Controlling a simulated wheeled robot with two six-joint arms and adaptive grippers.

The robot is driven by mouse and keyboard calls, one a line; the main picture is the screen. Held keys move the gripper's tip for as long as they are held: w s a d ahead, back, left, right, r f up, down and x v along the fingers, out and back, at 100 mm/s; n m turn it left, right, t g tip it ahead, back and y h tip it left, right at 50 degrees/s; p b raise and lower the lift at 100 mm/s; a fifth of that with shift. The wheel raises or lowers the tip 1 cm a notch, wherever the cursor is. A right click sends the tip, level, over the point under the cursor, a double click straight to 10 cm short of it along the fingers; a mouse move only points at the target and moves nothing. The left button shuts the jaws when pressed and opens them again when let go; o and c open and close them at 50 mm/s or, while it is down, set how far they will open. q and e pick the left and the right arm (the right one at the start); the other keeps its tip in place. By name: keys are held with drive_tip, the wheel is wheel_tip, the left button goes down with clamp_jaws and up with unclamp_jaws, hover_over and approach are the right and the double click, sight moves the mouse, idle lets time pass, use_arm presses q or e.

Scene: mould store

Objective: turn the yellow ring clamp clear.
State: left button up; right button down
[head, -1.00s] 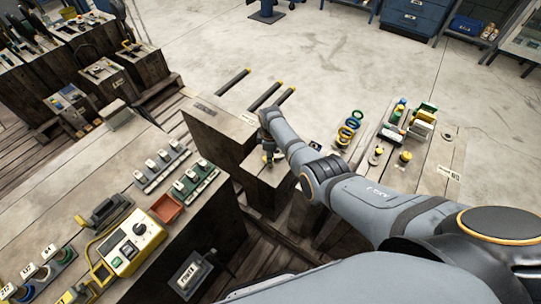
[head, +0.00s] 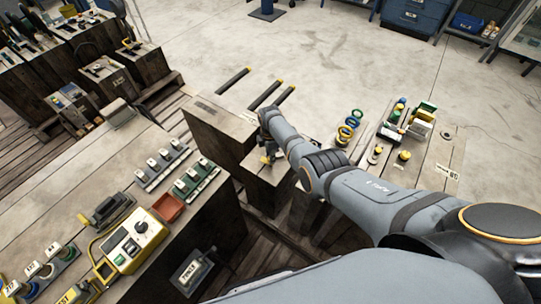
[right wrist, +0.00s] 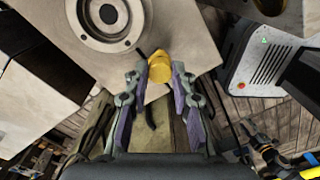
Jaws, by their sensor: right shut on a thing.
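My right gripper (head: 268,159) is at the top of a wooden block (head: 280,179) in the middle of the head view, and my own arm hides part of it. In the right wrist view the right gripper (right wrist: 160,76) has its two fingers either side of a small yellow piece, the visible part of the yellow ring clamp (right wrist: 160,66), and is shut on it. Beyond it is a grey round fitting (right wrist: 88,38) with a dark centre, on a pale flat top. How far the clamp is turned cannot be told. My left gripper is not in view.
A yellow control box (head: 132,244) and a red tray (head: 168,208) stand on the left bench. Coloured rings (head: 349,127) and small parts lie on the right bench. Dark bars (head: 264,95) lie behind the block. A grey machine (right wrist: 268,62) is close at right in the wrist view.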

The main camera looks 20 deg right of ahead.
drive_tip(key=c, duration=1.1)
unclamp_jaws()
wheel_tip(320, 180, up, 12)
drive_tip(key=shift+w, duration=0.15)
